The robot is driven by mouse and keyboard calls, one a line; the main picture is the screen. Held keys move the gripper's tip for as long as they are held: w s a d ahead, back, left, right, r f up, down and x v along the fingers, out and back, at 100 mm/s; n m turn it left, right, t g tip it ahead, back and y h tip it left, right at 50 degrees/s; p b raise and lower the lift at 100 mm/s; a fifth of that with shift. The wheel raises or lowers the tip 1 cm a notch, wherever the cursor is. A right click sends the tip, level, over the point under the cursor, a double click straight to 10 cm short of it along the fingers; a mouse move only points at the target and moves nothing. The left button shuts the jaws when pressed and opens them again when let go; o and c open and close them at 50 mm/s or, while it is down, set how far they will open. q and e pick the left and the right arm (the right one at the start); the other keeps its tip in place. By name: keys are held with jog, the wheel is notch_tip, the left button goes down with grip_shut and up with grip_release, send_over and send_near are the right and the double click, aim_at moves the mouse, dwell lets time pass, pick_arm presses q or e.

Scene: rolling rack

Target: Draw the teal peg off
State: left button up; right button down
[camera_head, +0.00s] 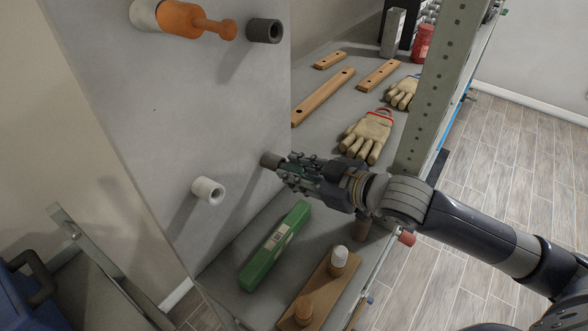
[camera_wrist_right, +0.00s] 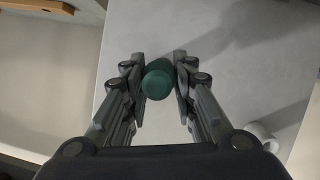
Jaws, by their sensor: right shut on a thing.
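The teal peg (camera_wrist_right: 157,82) shows end-on in the right wrist view, between the two fingers of my right gripper (camera_wrist_right: 160,66). In the head view my right gripper (camera_head: 290,168) is shut on it, and the fingers mostly hide it. A dark grey stub (camera_head: 268,160) shows just left of the fingertips, toward the upright grey panel (camera_head: 215,110). I cannot tell how much of the peg sits inside a holder. My left gripper is not in view.
A white socket (camera_head: 208,190) and a dark socket (camera_head: 264,31) project from the panel, with an orange peg (camera_head: 184,20) at the top. Below lie a green box (camera_head: 274,245) and a wooden board (camera_head: 318,292). Gloves (camera_head: 369,135) and a rack post (camera_head: 440,80) stand close to my right arm.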

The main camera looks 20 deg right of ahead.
jog(key=shift+s+d+r, duration=0.2)
jog(key=shift+s+d, duration=0.75)
jog(key=shift+s, duration=0.3)
jog(key=shift+d+f+v, duration=0.1)
jog(key=shift+f+v, duration=0.05)
jog(key=shift+v, duration=0.65)
jog(key=shift+d+f+v, duration=0.1)
jog(key=shift+f+v, duration=0.05)
jog(key=shift+v, duration=0.7)
jog(key=shift+r, duration=0.1)
notch_tip(320, 180, up, 7)
jog(key=p, duration=0.7)
send_over(305, 176)
jog(key=s+d, duration=0.3)
jog(key=s, duration=0.1)
jog(key=shift+a, duration=0.15)
